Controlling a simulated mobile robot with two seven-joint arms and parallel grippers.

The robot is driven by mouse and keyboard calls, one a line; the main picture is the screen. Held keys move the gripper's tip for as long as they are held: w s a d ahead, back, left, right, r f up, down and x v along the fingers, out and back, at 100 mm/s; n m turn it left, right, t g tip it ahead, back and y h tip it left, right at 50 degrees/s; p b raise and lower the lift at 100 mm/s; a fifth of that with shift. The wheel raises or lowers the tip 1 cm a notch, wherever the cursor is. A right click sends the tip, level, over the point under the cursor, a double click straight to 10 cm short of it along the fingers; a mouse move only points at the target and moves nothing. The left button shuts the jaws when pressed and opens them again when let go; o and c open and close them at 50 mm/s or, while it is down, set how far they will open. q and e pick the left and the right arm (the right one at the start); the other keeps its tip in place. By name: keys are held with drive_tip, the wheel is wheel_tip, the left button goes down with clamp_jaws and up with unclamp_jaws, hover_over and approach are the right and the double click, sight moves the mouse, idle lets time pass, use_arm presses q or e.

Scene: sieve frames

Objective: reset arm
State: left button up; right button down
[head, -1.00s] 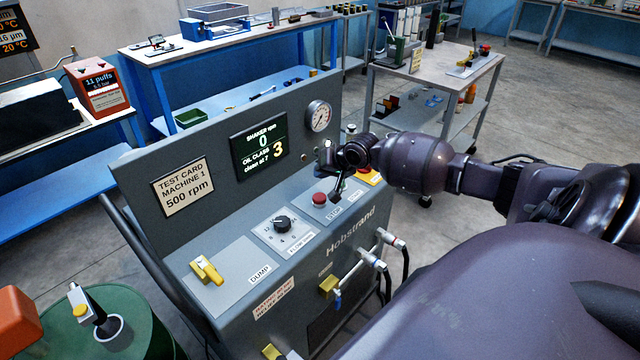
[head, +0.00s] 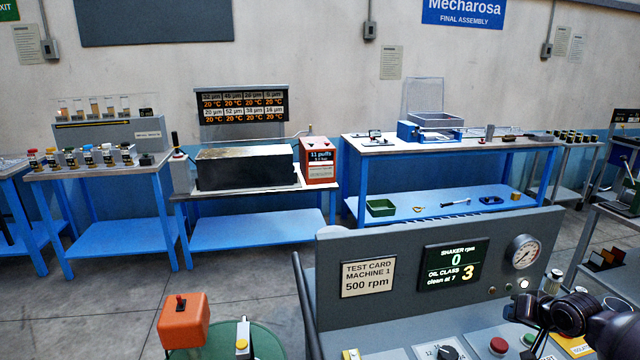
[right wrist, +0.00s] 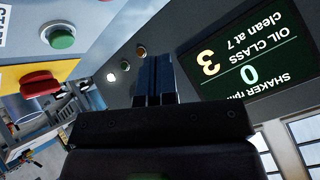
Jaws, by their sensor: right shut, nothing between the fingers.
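My right gripper (head: 530,312) is at the lower right of the head view, above the button panel of the grey test machine (head: 400,312). In the right wrist view its fingers (right wrist: 153,78) are shut together with nothing between them. They point at the machine's upright panel, beside the display (right wrist: 248,70). A green button (right wrist: 62,37) and a red button (right wrist: 42,84) show at the left of that view. The display (head: 455,262) reads shaker 0 rpm and oil class 3. My left gripper is not in view.
A card (head: 368,279) on the machine reads 500 rpm. A green drum (head: 262,345) and an orange box (head: 183,322) stand at the lower left. Blue benches line the wall, one with a wire-basket unit (head: 430,133), one with a black box (head: 246,170). Floor at left is clear.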

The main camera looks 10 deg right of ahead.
drive_tip(key=s+a+f+n+t, duration=0.1)
drive_tip(key=s+a+n, duration=0.1)
drive_tip(key=a, duration=0.3)
drive_tip(key=s+a+f+n+t, duration=0.1)
drive_tip(key=s+a+n, duration=0.1)
drive_tip(key=a+n, duration=0.2)
drive_tip(key=s+a+f+n+t+y, duration=0.1)
drive_tip(key=a+n, duration=0.2)
drive_tip(key=a, duration=0.3)
drive_tip(key=shift+s+a+f+n, duration=0.3)
drive_tip(key=shift+s+a+f, duration=0.05)
drive_tip(key=shift+s, duration=0.05)
drive_tip(key=s+a+f+m+h, duration=0.1)
drive_tip(key=s+a+f, duration=0.1)
drive_tip(key=s, duration=0.5)
drive_tip(key=s+a+f+m, duration=0.1)
drive_tip(key=s+a+f, duration=0.2)
drive_tip(key=s, duration=0.4)
drive_tip(key=s+a+f+m+h, duration=0.1)
drive_tip(key=s+a+f, duration=0.1)
drive_tip(key=s+f, duration=0.3)
drive_tip(key=shift+s+a+m+g+h, duration=0.3)
drive_tip(key=shift+s+m+g, duration=0.1)
drive_tip(key=shift+s, duration=0.8)
